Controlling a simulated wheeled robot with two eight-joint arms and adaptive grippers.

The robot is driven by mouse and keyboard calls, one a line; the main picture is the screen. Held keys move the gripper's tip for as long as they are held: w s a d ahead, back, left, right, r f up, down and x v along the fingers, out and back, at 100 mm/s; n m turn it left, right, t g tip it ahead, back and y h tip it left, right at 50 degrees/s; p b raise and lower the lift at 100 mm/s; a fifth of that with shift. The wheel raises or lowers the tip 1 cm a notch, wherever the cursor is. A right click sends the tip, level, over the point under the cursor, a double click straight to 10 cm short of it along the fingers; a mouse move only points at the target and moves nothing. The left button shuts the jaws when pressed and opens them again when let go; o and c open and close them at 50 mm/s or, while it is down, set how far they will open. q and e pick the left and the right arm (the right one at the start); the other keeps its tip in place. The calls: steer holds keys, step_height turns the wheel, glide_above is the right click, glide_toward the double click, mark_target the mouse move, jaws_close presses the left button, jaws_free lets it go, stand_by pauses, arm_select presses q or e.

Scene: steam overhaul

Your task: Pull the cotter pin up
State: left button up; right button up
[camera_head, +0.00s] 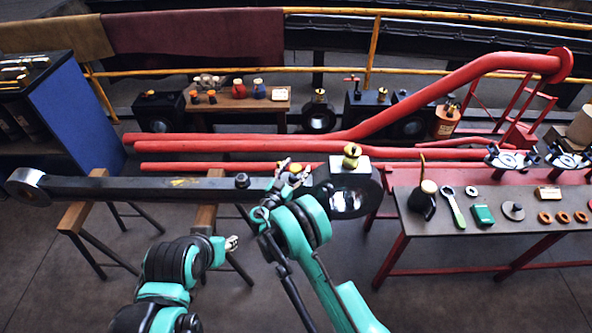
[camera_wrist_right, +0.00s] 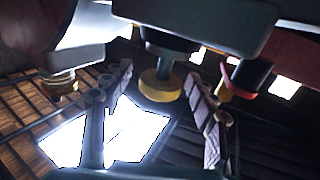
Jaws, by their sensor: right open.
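The long black rod (camera_head: 130,189) lies across trestles, with a block-shaped end (camera_head: 350,203) at its right. A brass cup (camera_head: 351,156) stands on that end. My right gripper (camera_head: 292,171) is open over the rod, just left of this end. In the right wrist view, a dark stub with a yellow end (camera_wrist_right: 160,86) shows between the open fingers (camera_wrist_right: 155,105), apart from both. A stub with a red and yellow end (camera_wrist_right: 240,84) is beside it. I cannot tell for certain which is the cotter pin. My left gripper (camera_head: 232,242) is empty below the rod.
A dark bolt head (camera_head: 242,181) sits on the rod left of my right gripper. Red pipes (camera_head: 220,146) run behind it. A bench (camera_head: 455,240) at right holds an oil can (camera_head: 422,200), a wrench (camera_head: 455,212) and rings. The floor in front is clear.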

jaws_close()
step_height(320, 180, up, 5)
steer(key=shift+r+p, duration=0.1)
steer(key=shift+p, duration=0.65)
steer(key=shift+w+r, duration=0.1)
steer(key=shift+r, duration=0.1)
jaws_free()
steer(key=shift+r, duration=0.1)
steer(key=v, duration=1.2)
